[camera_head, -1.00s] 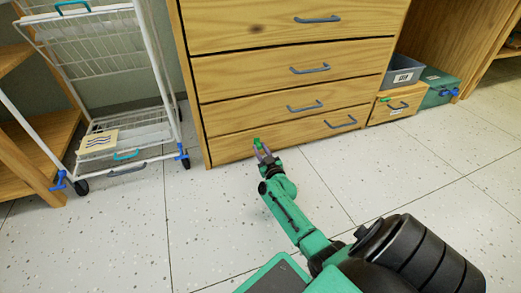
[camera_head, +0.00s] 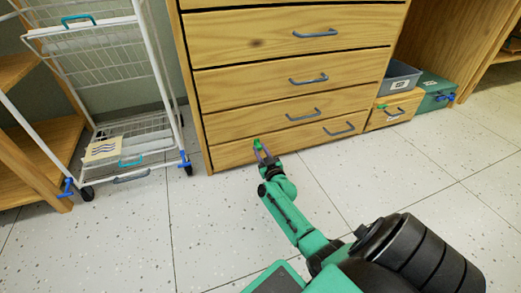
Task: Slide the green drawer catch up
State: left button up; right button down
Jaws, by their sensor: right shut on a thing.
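The green drawer catch (camera_head: 257,143) is a small green piece on the front of the bottom drawer (camera_head: 230,154) of the wooden cabinet. My right gripper (camera_head: 262,151) reaches it from below and is shut on it. The fingers cover part of the catch, so its exact height in its track is hard to tell. The bottom drawer looks closed, with its grey handle (camera_head: 339,129) to the right of the catch. My left gripper is not in view.
A white wire cart (camera_head: 130,150) on casters stands left of the cabinet. A wooden box (camera_head: 395,109), a grey bin (camera_head: 401,78) and a teal box (camera_head: 438,92) sit at the right. The tiled floor in front is clear.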

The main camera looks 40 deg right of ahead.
jog(key=c, duration=0.6)
grip_release()
jog(key=shift+w+r, duration=0.1)
jog(key=shift+r, duration=0.15)
jog(key=shift+c, duration=0.2)
jog(key=shift+s+a+p, duration=0.1)
jog(key=shift+s+p, duration=0.25)
jog(key=p+v, duration=0.7)
jog(key=v, duration=0.7)
jog(key=shift+w+f, duration=0.1)
